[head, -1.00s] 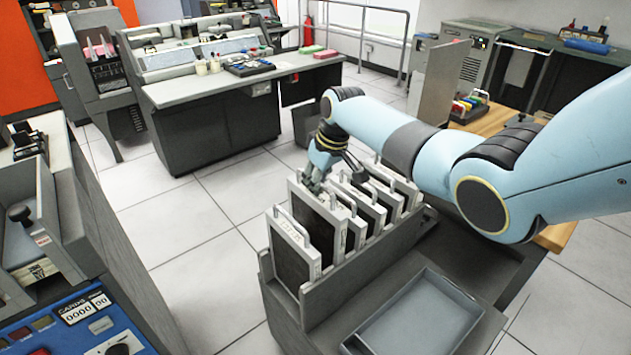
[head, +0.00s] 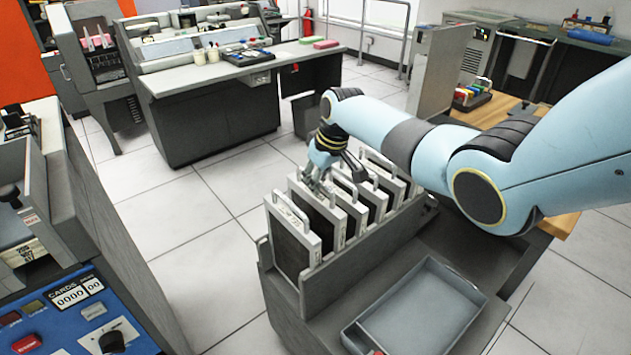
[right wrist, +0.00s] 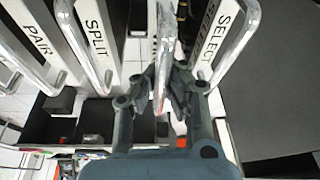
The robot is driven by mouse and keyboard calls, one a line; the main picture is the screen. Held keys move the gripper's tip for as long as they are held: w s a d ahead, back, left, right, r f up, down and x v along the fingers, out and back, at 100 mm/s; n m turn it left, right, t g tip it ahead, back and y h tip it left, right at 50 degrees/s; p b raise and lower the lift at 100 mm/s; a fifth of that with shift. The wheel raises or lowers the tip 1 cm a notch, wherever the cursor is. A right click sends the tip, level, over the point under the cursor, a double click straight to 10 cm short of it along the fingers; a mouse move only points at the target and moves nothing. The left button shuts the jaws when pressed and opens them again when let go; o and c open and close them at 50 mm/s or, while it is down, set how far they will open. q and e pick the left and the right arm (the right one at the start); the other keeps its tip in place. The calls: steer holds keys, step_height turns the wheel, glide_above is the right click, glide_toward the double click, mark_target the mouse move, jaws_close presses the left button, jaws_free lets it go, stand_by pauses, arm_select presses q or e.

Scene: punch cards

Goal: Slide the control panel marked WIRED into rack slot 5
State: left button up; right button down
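My right gripper (head: 318,187) is above the front part of the grey rack (head: 283,322), at the second panel from the near end. In the right wrist view its fingers (right wrist: 162,100) close from both sides on a metal handle (right wrist: 165,45). The held panel (head: 318,205) stands upright among the others, its top about level with theirs. Its label is hidden behind the handle and fingers, so I cannot read WIRED. Neighbouring panels read SPLIT (right wrist: 97,30), PAIR (right wrist: 38,40) and SELECT (right wrist: 222,35). My left gripper is not in view.
The nearest panel (head: 292,240) stands at the rack's near end. An empty grey tray (head: 420,305) lies right of the rack. A machine with a blue control face (head: 60,315) is at left. Floor is clear between it and the rack. A wooden table (head: 490,110) stands behind my arm.

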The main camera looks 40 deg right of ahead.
steer(key=shift+w+r, duration=0.1)
steer(key=shift+r, duration=0.05)
steer(key=shift+f+b, duration=1)
steer(key=shift+f, duration=0.3)
steer(key=c, duration=1.4)
jaws_free()
steer(key=shift+s+f, duration=0.2)
steer(key=shift+s, duration=0.05)
steer(key=shift+r, duration=0.3)
steer(key=v, duration=1.1)
steer(key=shift+r, duration=0.35)
